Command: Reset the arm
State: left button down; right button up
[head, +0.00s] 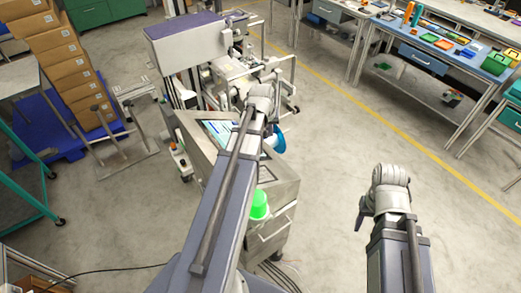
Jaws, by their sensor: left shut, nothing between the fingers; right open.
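My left arm reaches up the middle of the head view, over the grey machine cabinet. My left gripper (271,122) is at its far end, small and mostly hidden by the wrist; it is shut and holds nothing. My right arm stands at the lower right, over bare floor. My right gripper (364,218) is open and empty, pointing down, with only a dark finger part showing beside the wrist. Neither gripper visibly touches anything.
The grey machine cabinet (284,190) carries a screen (217,130), a blue round part (277,142) and a green cylinder (259,204). Stacked cartons (70,75) stand at the left. Workbenches (440,55) line the upper right. The floor around my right arm is clear.

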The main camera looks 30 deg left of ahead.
dwell(0.4)
pick_arm(q)
jog(key=s+d+f+m+g+b, duration=0.1)
jog(key=s+d, duration=0.4)
jog(key=d, duration=0.5)
jog(key=s+d+f+m+g+b, duration=0.1)
jog(key=s+d+f+m+b, duration=0.3)
jog(key=d, duration=0.6)
jog(key=s+d+f+m+g+b, duration=0.1)
jog(key=s+d+f+m+b, duration=0.2)
jog(key=s+d, duration=0.4)
jog(key=d+f+m, duration=0.1)
jog(key=d+m, duration=0.1)
jog(key=d, duration=0.1)
jog(key=shift+s+g+y, duration=0.2)
jog(key=shift+g+y, duration=0.2)
